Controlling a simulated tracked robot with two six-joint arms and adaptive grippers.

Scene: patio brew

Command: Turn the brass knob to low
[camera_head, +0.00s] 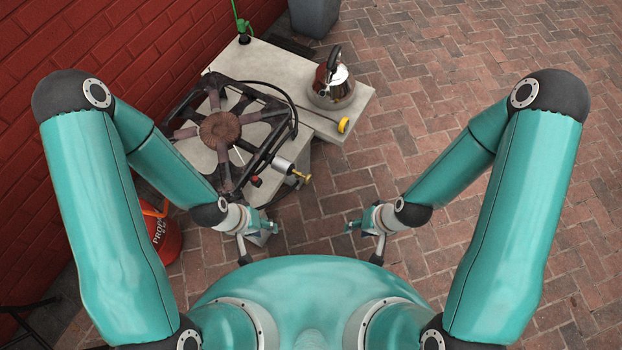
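The brass knob (306,178) sits at the near right end of the burner's silver valve (284,166). The valve is at the near corner of a black-framed gas burner (220,130) on a pale stone slab. Any low mark or the knob's setting is too small to read. My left gripper (262,236) is below and to the left of the knob, apart from it. Its fingers look spread and empty. My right gripper (364,240) is further right over the brick paving, apart from everything. Its fingers also look spread and empty.
A steel kettle (332,84) stands on the pale slab (362,110), near a yellow-ended rod (343,125). A black hose curves around the burner. An orange propane tank (162,232) stands at left, partly behind my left arm. A red brick wall (75,55) bounds the left. Paving at right is clear.

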